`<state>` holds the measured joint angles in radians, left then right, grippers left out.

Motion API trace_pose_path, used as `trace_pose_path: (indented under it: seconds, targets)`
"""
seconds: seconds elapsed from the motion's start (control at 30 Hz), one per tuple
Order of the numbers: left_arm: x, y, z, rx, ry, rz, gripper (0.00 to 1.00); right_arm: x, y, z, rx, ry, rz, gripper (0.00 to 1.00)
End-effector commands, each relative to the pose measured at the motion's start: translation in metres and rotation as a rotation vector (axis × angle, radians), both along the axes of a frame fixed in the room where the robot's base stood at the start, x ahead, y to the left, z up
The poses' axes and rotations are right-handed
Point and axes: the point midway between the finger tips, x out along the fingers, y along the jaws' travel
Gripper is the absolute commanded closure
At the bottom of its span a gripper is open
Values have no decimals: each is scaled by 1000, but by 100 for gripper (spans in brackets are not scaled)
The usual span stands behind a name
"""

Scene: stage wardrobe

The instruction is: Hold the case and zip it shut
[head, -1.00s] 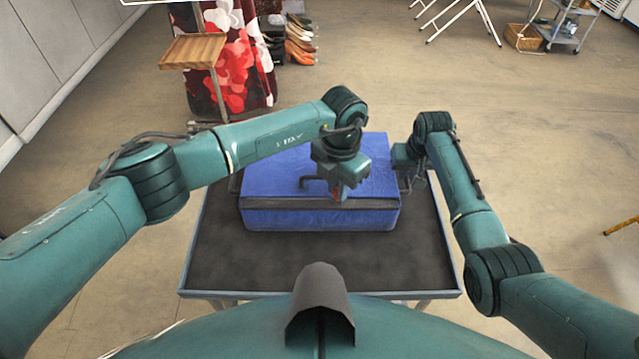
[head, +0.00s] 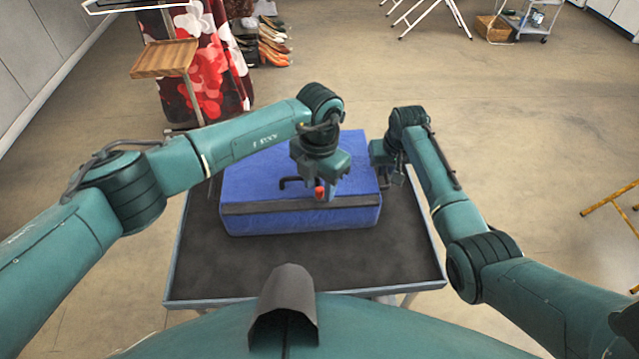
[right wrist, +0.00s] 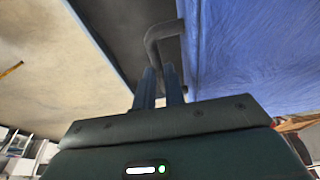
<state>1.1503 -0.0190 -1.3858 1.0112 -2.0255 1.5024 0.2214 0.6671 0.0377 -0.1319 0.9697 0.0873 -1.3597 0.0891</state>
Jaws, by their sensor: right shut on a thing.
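The blue case (head: 250,180) lies on a dark-topped table, with a dark band (head: 260,207) along its front upper edge. My left gripper (head: 325,195) points down over the case's front edge, right of the middle. A small red piece (head: 320,192) shows at its fingers; whether they grip it I cannot tell. My right gripper (head: 390,178) is at the case's right side. In the right wrist view its fingers (right wrist: 160,85) are shut on a dark bent handle (right wrist: 160,40) beside the case's blue wall (right wrist: 240,50).
The table's front part (head: 300,265) is bare. A wooden shelf stand (head: 165,58) and a red floral cloth (head: 215,75) stand at the back left, with several shoes (head: 272,45) beside them. A yellow frame (head: 610,205) is at the right. Floor lies open behind the table.

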Motion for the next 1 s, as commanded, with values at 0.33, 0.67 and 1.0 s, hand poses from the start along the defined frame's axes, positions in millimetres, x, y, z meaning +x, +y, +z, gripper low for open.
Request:
trace_pose_path:
  seconds: [0.33,0.67,1.0]
  targets:
    - [1,0,70,-1,-6,-2,61,0,1,0,1,1,0,100]
    - [0,0,112,-1,-2,-1,61,0,1,0,1,0,0,100]
    - [0,0,115,0,-1,-1,61,0,0,0,1,0,0,86]
